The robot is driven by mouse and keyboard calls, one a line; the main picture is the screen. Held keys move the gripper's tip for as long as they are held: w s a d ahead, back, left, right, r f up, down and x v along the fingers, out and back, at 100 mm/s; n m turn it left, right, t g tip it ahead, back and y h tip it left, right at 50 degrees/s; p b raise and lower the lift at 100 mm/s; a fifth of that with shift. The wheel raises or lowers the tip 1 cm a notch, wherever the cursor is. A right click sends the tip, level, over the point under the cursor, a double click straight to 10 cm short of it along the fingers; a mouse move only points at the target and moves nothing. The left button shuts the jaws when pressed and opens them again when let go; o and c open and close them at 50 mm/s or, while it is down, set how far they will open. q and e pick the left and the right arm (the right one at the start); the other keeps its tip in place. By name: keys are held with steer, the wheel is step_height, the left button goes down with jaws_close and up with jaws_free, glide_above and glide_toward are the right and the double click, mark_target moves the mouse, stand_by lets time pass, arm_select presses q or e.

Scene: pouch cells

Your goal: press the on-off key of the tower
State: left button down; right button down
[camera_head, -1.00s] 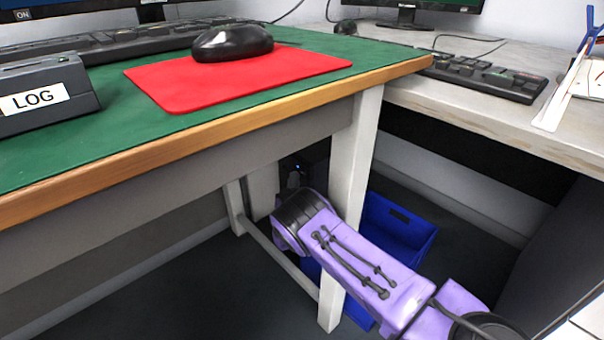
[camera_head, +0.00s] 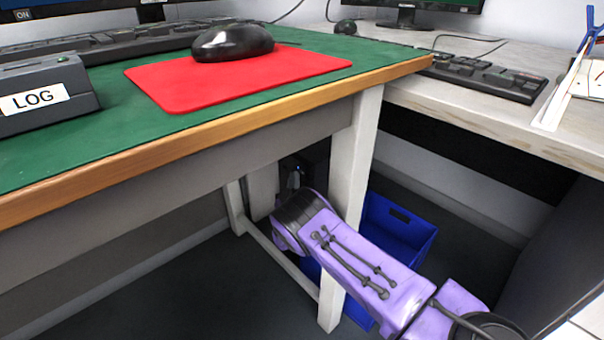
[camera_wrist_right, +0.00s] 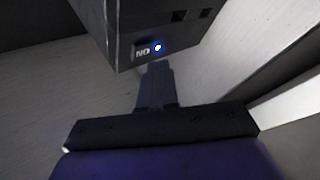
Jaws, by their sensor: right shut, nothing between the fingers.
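The tower (camera_wrist_right: 150,20) is a dark box under the green-topped desk; a dark part of it (camera_head: 318,162) shows behind the desk leg in the head view. In the wrist view its face carries a small plate with letters and, beside it, the on-off key (camera_wrist_right: 157,47), lit blue-white. My right gripper (camera_wrist_right: 157,67) is shut and empty, its fingertips just below the key in that picture. I cannot tell whether they touch it. In the head view my purple right arm reaches in under the desk and its wrist hides most of the gripper. My left gripper is not in view.
The desk leg (camera_head: 352,165) stands close beside my right wrist, and the desk edge (camera_head: 200,138) is above it. A blue bin (camera_head: 400,228) stands on the floor behind my arm. A box marked LOG (camera_head: 45,95) and a mouse (camera_head: 233,42) are on the desk.

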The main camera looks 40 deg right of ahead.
steer(key=shift+d, duration=0.1)
steer(key=shift+d, duration=0.35)
steer(key=shift+d+b, duration=0.35)
steer(key=shift+d, duration=0.05)
stand_by(0.7)
steer(key=shift+a, duration=0.85)
steer(key=a, duration=0.5)
steer(key=shift+s+p, duration=0.25)
steer(key=shift+p, duration=0.15)
stand_by(0.6)
